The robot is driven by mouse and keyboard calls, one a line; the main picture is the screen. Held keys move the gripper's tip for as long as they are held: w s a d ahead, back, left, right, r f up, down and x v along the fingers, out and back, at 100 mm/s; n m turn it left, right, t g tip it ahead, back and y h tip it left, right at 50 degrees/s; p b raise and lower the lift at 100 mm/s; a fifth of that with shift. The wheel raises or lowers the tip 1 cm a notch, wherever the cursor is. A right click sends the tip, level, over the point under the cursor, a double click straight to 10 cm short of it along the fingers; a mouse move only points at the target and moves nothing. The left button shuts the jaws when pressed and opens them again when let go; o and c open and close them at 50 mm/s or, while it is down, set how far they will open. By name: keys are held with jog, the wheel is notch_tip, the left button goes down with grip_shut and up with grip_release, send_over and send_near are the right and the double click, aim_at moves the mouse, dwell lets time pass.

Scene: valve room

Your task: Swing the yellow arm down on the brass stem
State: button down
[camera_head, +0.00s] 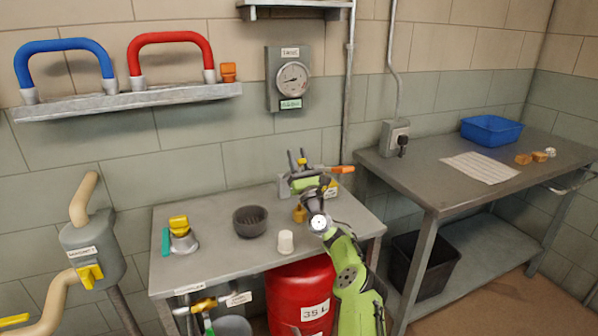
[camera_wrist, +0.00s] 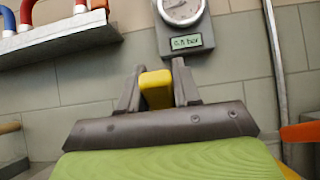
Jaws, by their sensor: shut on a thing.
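My gripper (camera_head: 298,160) is above the back of the middle bench, with its fingers pointing up in the picture. In the wrist view, my gripper (camera_wrist: 157,88) is shut on a yellow arm (camera_wrist: 155,90), whose upper end shows between the two dark fingers. In the head view only a small yellow tip (camera_head: 302,161) shows there. A small brass-coloured piece (camera_head: 300,214) shows beside my wrist, low on the bench; I cannot tell whether it is the brass stem. My own arm hides most of the fitting.
An orange handle (camera_head: 343,169) sticks out right of my gripper. A gauge (camera_head: 291,79) hangs on the wall behind. A red cylinder (camera_head: 300,290) is below.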

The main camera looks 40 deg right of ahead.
aim_at(301, 166)
jog(key=shift+s+f+t+h, duration=0.2)
jog(key=shift+s+f, duration=0.15)
jog(key=shift+f, duration=0.2)
jog(key=shift+s+f+t+h, duration=0.2)
jog(key=shift+s+f, duration=0.1)
jog(key=shift+f, duration=0.2)
jog(key=shift+s+a+f+t, duration=0.2)
jog(key=shift+s+f+t, duration=0.05)
jog(key=shift+s+t, duration=0.05)
jog(key=c, duration=0.9)
grip_release()
notch_tip(301, 166, up, 10)
jog(key=p, duration=0.4)
jog(key=shift+r+p, duration=0.1)
jog(key=shift+p, duration=0.2)
